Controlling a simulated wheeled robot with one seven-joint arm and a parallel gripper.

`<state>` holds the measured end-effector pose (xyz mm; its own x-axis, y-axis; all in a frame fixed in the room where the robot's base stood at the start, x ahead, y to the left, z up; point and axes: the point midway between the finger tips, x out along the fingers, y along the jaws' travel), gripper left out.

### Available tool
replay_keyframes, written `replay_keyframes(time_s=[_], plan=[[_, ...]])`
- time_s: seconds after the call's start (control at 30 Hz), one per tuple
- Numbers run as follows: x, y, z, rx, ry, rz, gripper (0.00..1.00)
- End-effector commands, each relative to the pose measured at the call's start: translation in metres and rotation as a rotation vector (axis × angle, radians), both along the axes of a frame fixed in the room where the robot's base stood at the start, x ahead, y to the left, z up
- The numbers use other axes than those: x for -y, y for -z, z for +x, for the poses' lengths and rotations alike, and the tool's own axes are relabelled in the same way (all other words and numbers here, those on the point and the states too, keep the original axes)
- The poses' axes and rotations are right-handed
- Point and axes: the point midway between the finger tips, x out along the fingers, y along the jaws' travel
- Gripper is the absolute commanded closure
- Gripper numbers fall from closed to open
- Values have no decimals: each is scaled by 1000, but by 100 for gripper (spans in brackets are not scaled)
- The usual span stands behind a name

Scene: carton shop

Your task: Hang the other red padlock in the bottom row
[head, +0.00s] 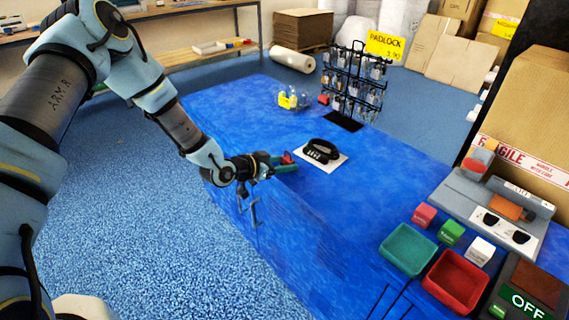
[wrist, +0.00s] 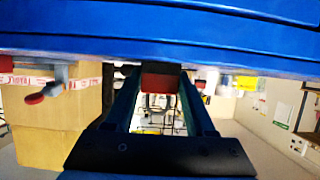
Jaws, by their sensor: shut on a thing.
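My gripper (head: 279,162) is shut on a red padlock (head: 287,158), above the near left part of the blue table. In the wrist view the red padlock (wrist: 160,80) sits between the two fingers (wrist: 160,100). The black wire rack (head: 354,82) stands at the far end of the table, with several small padlocks hanging in rows. Their colours are too small to tell for most. The gripper is well apart from the rack. Another small red item (head: 323,99) lies at the rack's left foot; I cannot tell if it is a padlock.
Yellow and clear items (head: 293,98) lie left of the rack. A black coiled item (head: 322,150) on a white card lies right of my gripper. Green (head: 408,250) and red (head: 455,281) trays stand front right. The table between gripper and rack is mostly bare. A yellow padlock sign (head: 385,46) stands behind.

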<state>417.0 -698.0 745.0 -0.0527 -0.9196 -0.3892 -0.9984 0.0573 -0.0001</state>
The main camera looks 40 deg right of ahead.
Motion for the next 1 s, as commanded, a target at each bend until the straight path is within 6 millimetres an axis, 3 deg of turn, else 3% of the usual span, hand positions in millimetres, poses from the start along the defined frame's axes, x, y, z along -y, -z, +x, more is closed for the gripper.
replay_keyframes(time_s=[1.0], plan=[[-3, -17, 0, 0, 0, -1, 90]])
